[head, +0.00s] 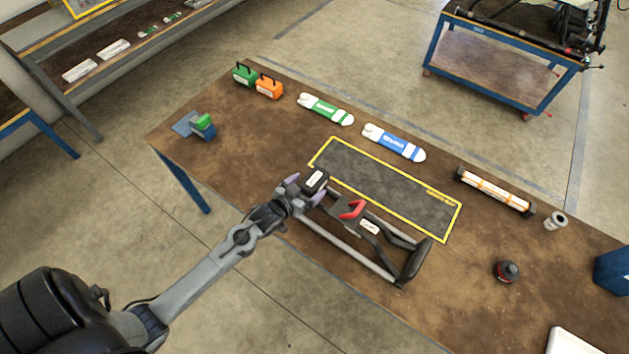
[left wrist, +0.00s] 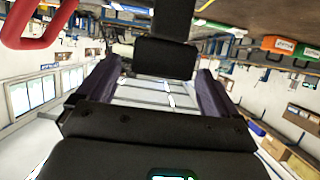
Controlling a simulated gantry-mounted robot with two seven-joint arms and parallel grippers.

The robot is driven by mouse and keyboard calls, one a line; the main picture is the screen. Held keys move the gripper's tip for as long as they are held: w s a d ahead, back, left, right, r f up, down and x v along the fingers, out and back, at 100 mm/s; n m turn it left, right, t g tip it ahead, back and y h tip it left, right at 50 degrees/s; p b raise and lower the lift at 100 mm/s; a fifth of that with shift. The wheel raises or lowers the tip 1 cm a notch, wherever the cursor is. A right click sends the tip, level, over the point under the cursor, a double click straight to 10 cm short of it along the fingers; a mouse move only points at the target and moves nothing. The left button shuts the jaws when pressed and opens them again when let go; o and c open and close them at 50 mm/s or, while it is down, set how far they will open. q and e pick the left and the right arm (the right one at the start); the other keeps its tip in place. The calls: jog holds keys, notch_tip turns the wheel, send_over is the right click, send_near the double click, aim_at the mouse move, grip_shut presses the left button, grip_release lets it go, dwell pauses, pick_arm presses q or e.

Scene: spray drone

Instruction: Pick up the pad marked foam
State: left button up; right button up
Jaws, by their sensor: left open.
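A dark block with a white label (head: 315,179) sits at the near-left end of a grey and black tubular frame (head: 345,247) on the table; its lettering is too small to read, so I cannot confirm it says foam. My left gripper (head: 305,190) is open at this block, its purple fingers on either side. In the left wrist view a dark pad (left wrist: 165,58) shows beyond and between the open fingers (left wrist: 157,80); I cannot tell if they touch it. A red handle (head: 352,209) rises from the frame, and another white label (head: 369,227) lies beside it. My right gripper is not in view.
A yellow-bordered dark mat (head: 388,190) lies behind the frame. Green (head: 325,108) and blue (head: 394,142) packs, green (head: 244,74) and orange (head: 269,87) boxes, and an orange-striped tube (head: 495,191) line the back. A dark red-banded canister (head: 506,271) stands right.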

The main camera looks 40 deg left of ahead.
aim_at(315, 182)
pick_arm(q)
jog(key=shift+x, duration=1.4)
jog(key=c, duration=1)
jog(key=shift+c, duration=0.2)
jog(key=shift+r, duration=0.2)
